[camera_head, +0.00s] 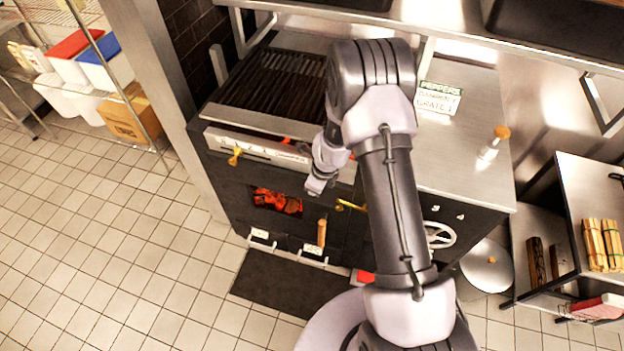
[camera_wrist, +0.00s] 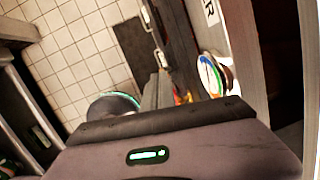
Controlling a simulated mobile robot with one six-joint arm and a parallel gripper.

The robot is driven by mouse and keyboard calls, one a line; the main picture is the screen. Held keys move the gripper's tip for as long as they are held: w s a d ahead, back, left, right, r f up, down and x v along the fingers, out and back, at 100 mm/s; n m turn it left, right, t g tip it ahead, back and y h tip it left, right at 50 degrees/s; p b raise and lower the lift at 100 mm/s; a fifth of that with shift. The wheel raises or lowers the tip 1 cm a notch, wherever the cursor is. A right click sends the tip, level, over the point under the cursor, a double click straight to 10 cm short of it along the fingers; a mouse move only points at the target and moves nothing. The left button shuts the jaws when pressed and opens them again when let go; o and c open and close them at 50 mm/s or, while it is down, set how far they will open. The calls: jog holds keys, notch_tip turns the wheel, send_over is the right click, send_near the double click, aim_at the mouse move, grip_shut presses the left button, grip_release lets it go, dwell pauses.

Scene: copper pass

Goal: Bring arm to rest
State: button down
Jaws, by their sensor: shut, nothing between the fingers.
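My arm rises from the lower right of the head view, bends over at the top and hangs down in front of the grill. My gripper (camera_head: 318,187) is at its lower end, small and partly turned away. It is shut and empty, in front of the grill's dark front and apart from the floor. In the wrist view the grey wrist housing fills the lower part. A round gauge with a coloured rim (camera_wrist: 212,74) shows just right of the gripper there.
The charcoal grill (camera_head: 270,80) has a glowing firebox opening (camera_head: 277,201) and brass handles. A steel counter (camera_head: 465,150) adjoins it, holding a bottle (camera_head: 494,142) and a peppers sign (camera_head: 438,98). A wood rack (camera_head: 590,185) stands right. Tiled floor (camera_head: 110,260) is clear at left.

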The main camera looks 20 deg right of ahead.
jog(key=shift+w+a+r, duration=0.15)
jog(key=shift+a+r, duration=0.15)
jog(key=shift+r, duration=0.05)
